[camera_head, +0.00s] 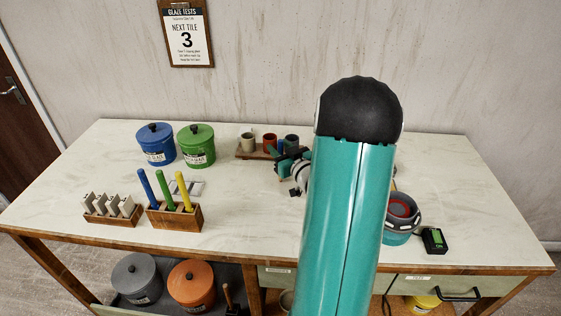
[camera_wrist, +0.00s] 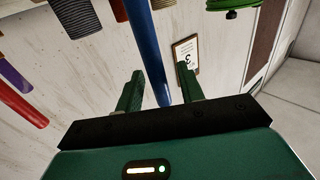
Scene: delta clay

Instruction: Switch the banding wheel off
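The banding wheel (camera_head: 402,212) stands at the right of the table in the head view, with a grey top and teal base. My arm hides part of it. A small black box with a lit green face (camera_head: 434,240), apparently its switch, sits on the table just right of the wheel. My gripper (camera_head: 278,154) is far left of the box, near the small cups, partly hidden by my arm. In the wrist view its green fingers (camera_wrist: 160,68) are apart. A blue handle (camera_wrist: 148,45) shows between them, with visible gaps; I cannot tell its depth.
A cup tray (camera_head: 245,152) stands beside my gripper. Blue (camera_head: 156,145) and green (camera_head: 197,146) canisters, a rack with coloured handles (camera_head: 174,217) and a stand of pale pieces (camera_head: 112,210) fill the left. The table right of the box is clear.

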